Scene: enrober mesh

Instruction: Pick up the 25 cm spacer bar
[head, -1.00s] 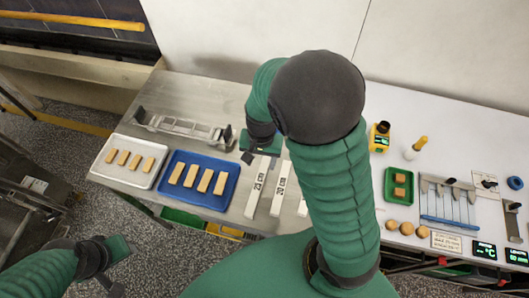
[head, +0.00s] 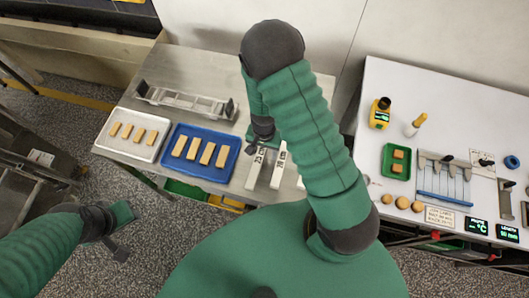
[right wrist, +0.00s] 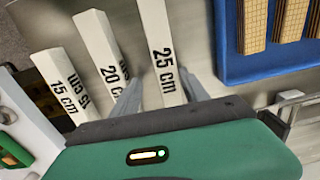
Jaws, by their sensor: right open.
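The 25 cm spacer bar (head: 253,174) is a white bar with black lettering, lying on the steel table; the right wrist view shows it close up (right wrist: 156,45). The 20 cm bar (head: 278,170) lies beside it, and the right wrist view also shows the 15 cm bar (right wrist: 58,82). My right gripper (head: 259,143) is open over the far part of the 25 cm bar. In the right wrist view its fingers (right wrist: 162,82) appear on either side of that bar. Contact cannot be told. My left gripper (head: 119,236) is away at lower left, its jaws unclear.
A blue tray (head: 229,177) and a white tray (head: 101,145) with tan bars stand left of the spacers. A metal frame (head: 185,99) lies behind them. A white table (head: 425,90) with tools and a green tray (head: 397,174) is at right.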

